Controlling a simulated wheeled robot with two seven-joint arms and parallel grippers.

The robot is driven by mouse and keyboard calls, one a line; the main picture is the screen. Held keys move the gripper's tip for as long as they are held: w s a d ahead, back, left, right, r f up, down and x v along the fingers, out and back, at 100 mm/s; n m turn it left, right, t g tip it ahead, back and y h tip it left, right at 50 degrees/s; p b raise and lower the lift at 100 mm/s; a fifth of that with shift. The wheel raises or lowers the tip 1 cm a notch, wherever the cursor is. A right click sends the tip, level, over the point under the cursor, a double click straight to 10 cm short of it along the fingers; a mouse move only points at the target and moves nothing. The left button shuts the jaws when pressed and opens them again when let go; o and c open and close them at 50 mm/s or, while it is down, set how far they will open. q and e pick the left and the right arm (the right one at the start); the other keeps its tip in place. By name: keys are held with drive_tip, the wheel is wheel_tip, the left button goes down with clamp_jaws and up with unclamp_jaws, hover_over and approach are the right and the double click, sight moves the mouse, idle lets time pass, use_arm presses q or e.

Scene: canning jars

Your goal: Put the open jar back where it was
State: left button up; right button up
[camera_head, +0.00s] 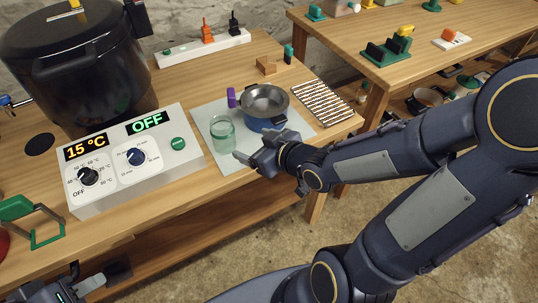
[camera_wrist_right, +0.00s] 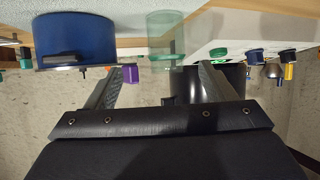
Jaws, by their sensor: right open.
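The open jar (camera_head: 222,135) is clear green glass and stands upright on a pale mat (camera_head: 205,113) on the workbench, with no lid seen on it. My right gripper (camera_head: 252,146) is open and empty, just to the right of the jar and close to it. In the right wrist view the jar (camera_wrist_right: 166,38) lies beyond and between the two spread fingers (camera_wrist_right: 155,80), and no contact shows. My left gripper (camera_head: 105,278) is at the bottom left, low in front of the bench; its opening is unclear.
A blue pot with a metal bowl (camera_head: 264,99) stands right behind my right gripper. A purple block (camera_head: 231,98) is beside it. A striped rack (camera_head: 322,102) lies to the right. A control box (camera_head: 128,165) and large black canner (camera_head: 75,65) stand left.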

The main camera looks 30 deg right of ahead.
drive_tip(key=s+r+m+g, duration=0.1)
drive_tip(key=s+m+g, duration=0.1)
drive_tip(key=s, duration=0.6)
drive_tip(key=s+d+r+m+g, duration=0.1)
drive_tip(key=s+r+m+g, duration=0.1)
drive_tip(key=s, duration=0.7)
drive_tip(key=m+g, duration=0.1)
drive_tip(key=g, duration=0.1)
drive_tip(key=shift+r+m+g, duration=0.2)
drive_tip(key=shift+m+g, duration=0.1)
drive_tip(key=shift+s+d, duration=0.1)
wheel_tip(320, 180, up, 5)
drive_tip(key=p, duration=0.5)
drive_tip(key=shift+r, duration=0.1)
